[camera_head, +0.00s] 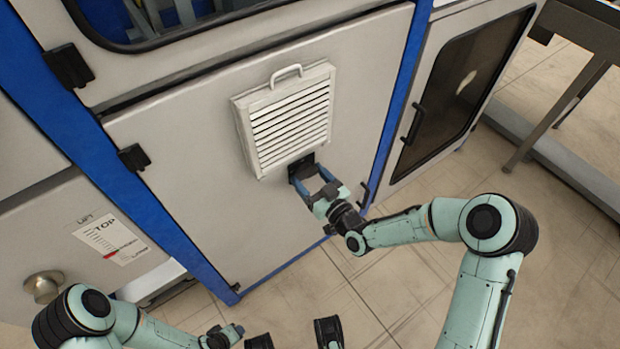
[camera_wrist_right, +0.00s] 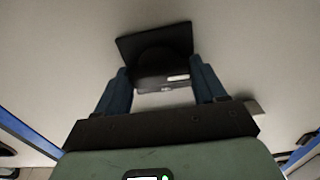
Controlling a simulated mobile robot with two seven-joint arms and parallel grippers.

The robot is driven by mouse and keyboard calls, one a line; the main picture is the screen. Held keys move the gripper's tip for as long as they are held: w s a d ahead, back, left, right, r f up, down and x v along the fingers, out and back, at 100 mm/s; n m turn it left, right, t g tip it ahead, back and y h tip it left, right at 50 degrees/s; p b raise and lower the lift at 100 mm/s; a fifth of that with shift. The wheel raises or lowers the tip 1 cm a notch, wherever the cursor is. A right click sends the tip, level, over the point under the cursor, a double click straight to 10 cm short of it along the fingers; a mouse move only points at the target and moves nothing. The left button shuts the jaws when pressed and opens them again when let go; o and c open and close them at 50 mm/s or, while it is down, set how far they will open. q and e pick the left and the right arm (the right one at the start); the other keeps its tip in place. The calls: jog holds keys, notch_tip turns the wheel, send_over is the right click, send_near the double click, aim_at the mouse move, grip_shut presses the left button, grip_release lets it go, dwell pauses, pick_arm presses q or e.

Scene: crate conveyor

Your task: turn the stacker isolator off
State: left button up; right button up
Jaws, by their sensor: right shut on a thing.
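The stacker isolator (camera_head: 301,163) is a small black switch on the grey cabinet door, just below a white louvred vent. In the right wrist view it is a black square plate (camera_wrist_right: 153,40) with a round hub and a black handle (camera_wrist_right: 160,80) lying across the picture, a white mark near its right end. My right gripper (camera_head: 310,181) is at the switch; its blue fingers (camera_wrist_right: 163,82) stand on either side of the handle, shut on it. In the head view the fingers partly hide the switch.
The louvred vent (camera_head: 287,118) with a handle on top sits above the switch. A dark-windowed door (camera_head: 462,85) is to the right, and a LIFT lever label (camera_head: 110,240) with a round knob (camera_head: 43,286) is at left. The tiled floor in front is clear.

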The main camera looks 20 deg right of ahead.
pick_arm(q)
jog(key=shift+w+a+f, duration=0.1)
jog(key=shift+w, duration=0.1)
dwell(0.4)
pick_arm(e)
jog(key=o, duration=1)
jog(key=shift+o, duration=0.2)
jog(key=shift+s, duration=0.1)
pick_arm(q)
jog(key=s+r, duration=0.1)
jog(key=s+d+p, duration=0.1)
jog(key=shift+s+d+r+g+p, duration=0.2)
jog(key=shift+s+r+g+p, duration=0.1)
jog(key=shift+s+r+g, duration=0.1)
pick_arm(e)
jog(key=v, duration=1.3)
pick_arm(q)
jog(key=shift+w, duration=0.1)
